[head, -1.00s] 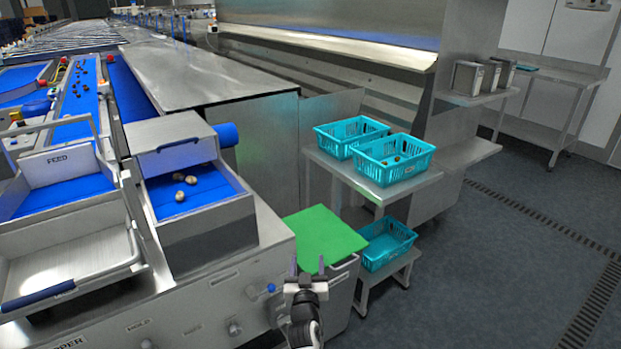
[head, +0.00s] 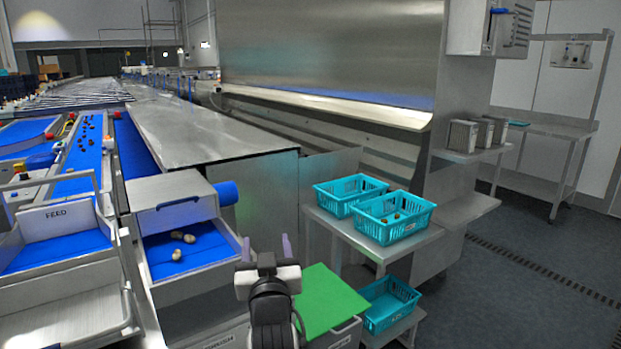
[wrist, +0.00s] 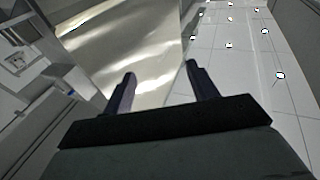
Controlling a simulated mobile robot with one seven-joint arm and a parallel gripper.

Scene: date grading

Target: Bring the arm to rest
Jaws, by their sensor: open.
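My gripper (head: 266,245) is raised at the lower middle of the head view, in front of the green mat and the blue-lined tray. Its two fingers stand apart and point away from the camera. The wrist view shows the same two fingers (wrist: 161,90) spread, with nothing between them. Behind them are a shiny metal surface (wrist: 150,45) and a panelled surface with small bright lights (wrist: 235,60). My gripper appears to touch nothing.
The green mat (head: 328,301) lies right of my gripper. Turquoise crates stand on a steel stand (head: 340,228), and another crate (head: 388,304) sits lower. Several dates (head: 177,254) lie in the blue-lined tray (head: 205,262) at left. The floor (head: 500,300) at right is clear.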

